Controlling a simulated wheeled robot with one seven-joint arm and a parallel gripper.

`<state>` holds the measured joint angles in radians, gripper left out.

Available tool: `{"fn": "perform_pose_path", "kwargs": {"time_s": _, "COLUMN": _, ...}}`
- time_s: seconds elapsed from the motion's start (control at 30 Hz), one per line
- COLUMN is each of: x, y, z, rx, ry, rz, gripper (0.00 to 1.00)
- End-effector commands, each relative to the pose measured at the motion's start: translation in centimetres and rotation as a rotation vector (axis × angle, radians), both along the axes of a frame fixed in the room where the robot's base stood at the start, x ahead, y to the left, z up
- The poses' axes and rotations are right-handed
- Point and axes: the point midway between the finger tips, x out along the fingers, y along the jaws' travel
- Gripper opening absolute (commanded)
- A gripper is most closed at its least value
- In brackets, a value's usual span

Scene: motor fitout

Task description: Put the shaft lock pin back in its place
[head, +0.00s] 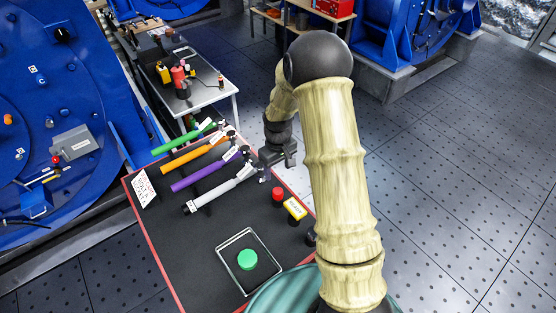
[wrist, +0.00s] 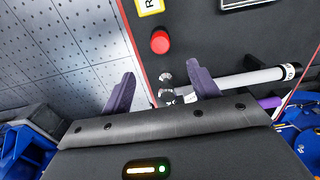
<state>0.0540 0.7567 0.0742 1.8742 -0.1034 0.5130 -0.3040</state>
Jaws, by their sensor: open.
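I cannot tell for certain which object is the shaft lock pin. A red round-topped piece (head: 278,194) stands near the right edge of the dark tabletop; it also shows in the wrist view (wrist: 160,42), beyond my fingertips. A green round piece (head: 247,259) sits in a metal-rimmed tray. My gripper (head: 266,174) is open and empty over the table's right edge. In the wrist view its dark purple fingers (wrist: 163,84) are spread wide, with the head end of the white-handled tool between them in the picture.
Green, orange, purple and white-handled tools (head: 216,190) lie in a row on the red-edged table (head: 215,250). A yellow labelled block (head: 295,208) stands by the red piece. A large blue machine (head: 60,90) is at left. A second bench (head: 205,85) stands behind. Floor at right is clear.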

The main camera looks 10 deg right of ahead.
Motion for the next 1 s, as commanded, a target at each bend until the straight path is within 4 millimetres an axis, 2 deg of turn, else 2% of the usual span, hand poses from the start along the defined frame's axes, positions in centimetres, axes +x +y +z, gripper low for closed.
{"fn": "perform_pose_path", "kwargs": {"time_s": 0.13, "x": 0.1, "y": 0.0, "z": 2.6, "rx": 0.000, "ry": -0.005, "rz": 0.000, "gripper": 0.60}}
{"fn": "perform_pose_path", "kwargs": {"time_s": 0.3, "x": 0.1, "y": 0.0, "z": 4.3, "rx": 0.000, "ry": -0.002, "rz": 0.000, "gripper": 0.60}}
{"fn": "perform_pose_path", "kwargs": {"time_s": 1.0, "x": 0.0, "y": 0.0, "z": 4.5, "rx": 0.000, "ry": -0.001, "rz": 0.000, "gripper": 0.60}}
